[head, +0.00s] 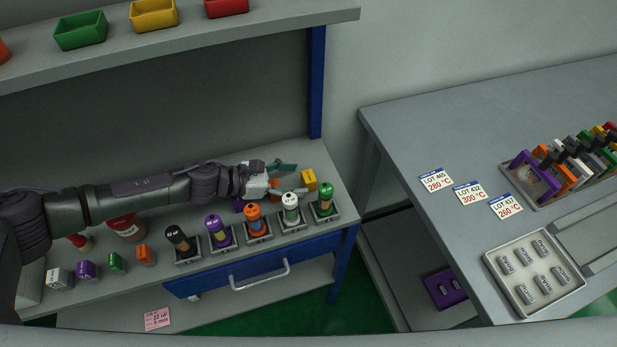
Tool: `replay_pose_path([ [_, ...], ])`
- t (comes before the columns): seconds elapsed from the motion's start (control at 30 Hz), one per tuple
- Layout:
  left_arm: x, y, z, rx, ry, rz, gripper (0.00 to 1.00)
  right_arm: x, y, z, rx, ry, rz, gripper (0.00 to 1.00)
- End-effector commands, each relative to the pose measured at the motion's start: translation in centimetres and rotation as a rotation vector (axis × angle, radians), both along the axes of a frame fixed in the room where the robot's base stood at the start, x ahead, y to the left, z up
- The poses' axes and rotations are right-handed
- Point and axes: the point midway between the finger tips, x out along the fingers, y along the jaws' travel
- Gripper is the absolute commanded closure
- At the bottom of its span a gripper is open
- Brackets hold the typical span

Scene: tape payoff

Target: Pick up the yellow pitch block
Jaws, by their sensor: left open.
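The yellow pitch block (310,180) sits on the workbench at the far right of the bench top, behind the green and white reels. My left arm reaches in from the left over the bench. Its gripper (293,178) is open, with its fingers just left of the yellow block. The fingers appear apart from the block, though the exact gap cannot be told. An orange piece and a purple piece (239,205) show partly behind and under the gripper. My right gripper is not in view.
Several reels in holders, including a green one (325,198) and a white one (291,207), stand along the bench's front edge. Small coloured blocks (86,270) lie at left. A shelf with bins (80,30) hangs above. The right table holds label cards (470,194) and a tray (493,267).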

Motion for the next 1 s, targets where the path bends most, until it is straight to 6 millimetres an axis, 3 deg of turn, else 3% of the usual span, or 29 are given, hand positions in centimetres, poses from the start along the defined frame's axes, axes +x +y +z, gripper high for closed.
replay_pose_path([
  [0.13,0.5,-1.5,-0.6,0.001,0.001,-0.001,0.29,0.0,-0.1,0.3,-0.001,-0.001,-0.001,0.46],
  [0.4,0.6,-1.8,-0.8,0.001,0.001,0.001,0.29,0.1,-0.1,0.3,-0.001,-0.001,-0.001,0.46],
  [0.83,0.6,-1.8,-0.8,0.000,0.001,0.001,0.99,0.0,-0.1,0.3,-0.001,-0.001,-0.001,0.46],
  [1.0,0.7,-1.8,-0.7,-0.001,-0.001,0.001,1.00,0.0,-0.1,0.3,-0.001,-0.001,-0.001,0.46],
])
